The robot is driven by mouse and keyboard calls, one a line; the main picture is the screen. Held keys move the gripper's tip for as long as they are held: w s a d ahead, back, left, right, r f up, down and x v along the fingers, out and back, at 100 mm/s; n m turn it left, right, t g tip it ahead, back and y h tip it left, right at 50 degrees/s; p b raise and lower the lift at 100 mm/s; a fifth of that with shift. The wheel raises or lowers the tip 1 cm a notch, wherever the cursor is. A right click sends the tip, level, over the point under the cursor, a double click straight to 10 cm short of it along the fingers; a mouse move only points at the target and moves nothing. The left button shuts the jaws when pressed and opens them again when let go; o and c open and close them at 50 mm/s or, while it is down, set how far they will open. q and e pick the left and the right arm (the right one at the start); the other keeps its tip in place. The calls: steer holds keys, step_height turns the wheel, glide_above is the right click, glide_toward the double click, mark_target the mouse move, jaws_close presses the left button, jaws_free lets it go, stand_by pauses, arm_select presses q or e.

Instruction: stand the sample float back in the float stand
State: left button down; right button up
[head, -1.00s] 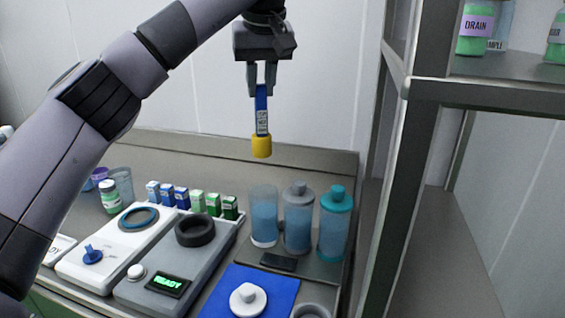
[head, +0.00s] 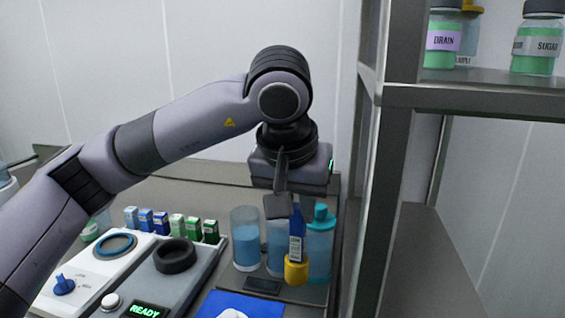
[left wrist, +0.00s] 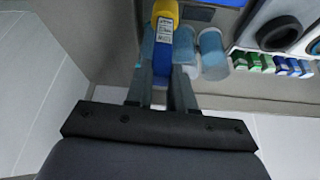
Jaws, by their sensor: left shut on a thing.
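The sample float is a blue labelled stem (head: 298,232) with a yellow bulb (head: 297,269) at its lower end. My left gripper (head: 287,205) is shut on the upper stem, and the float hangs almost upright, yellow end down. In the head view it overlaps the middle and right blue cylinders; whether it touches them I cannot tell. In the left wrist view the stem (left wrist: 163,45) sits between the gripper's fingers (left wrist: 163,65), with the yellow bulb at the top edge. I cannot make out the float stand for certain. My right gripper is not in view.
Cylinders of blue liquid (head: 246,240), one with a teal cap (head: 320,214), stand close by the float. A dark pad (head: 262,286) and a blue mat (head: 265,303) lie in front. Small cartons (head: 177,223) and devices (head: 175,256) are left. A shelf post (head: 375,190) rises right.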

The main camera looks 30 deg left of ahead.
arm_select(q)
steer(key=m, duration=0.2)
glide_toward(298, 284)
steer(key=shift+h, duration=0.4)
steer(key=f+b, duration=0.2)
steer(key=d+f+b, duration=0.1)
steer(key=f+b, duration=0.1)
steer(key=shift+s+d+f, duration=0.15)
steer(key=shift+f, duration=0.05)
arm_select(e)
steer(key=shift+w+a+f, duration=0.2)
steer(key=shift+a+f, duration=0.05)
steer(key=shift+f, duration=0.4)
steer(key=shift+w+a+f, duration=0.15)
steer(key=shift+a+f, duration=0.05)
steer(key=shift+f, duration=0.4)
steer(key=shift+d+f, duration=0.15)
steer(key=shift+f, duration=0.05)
arm_select(q)
steer(key=shift+b, duration=0.3)
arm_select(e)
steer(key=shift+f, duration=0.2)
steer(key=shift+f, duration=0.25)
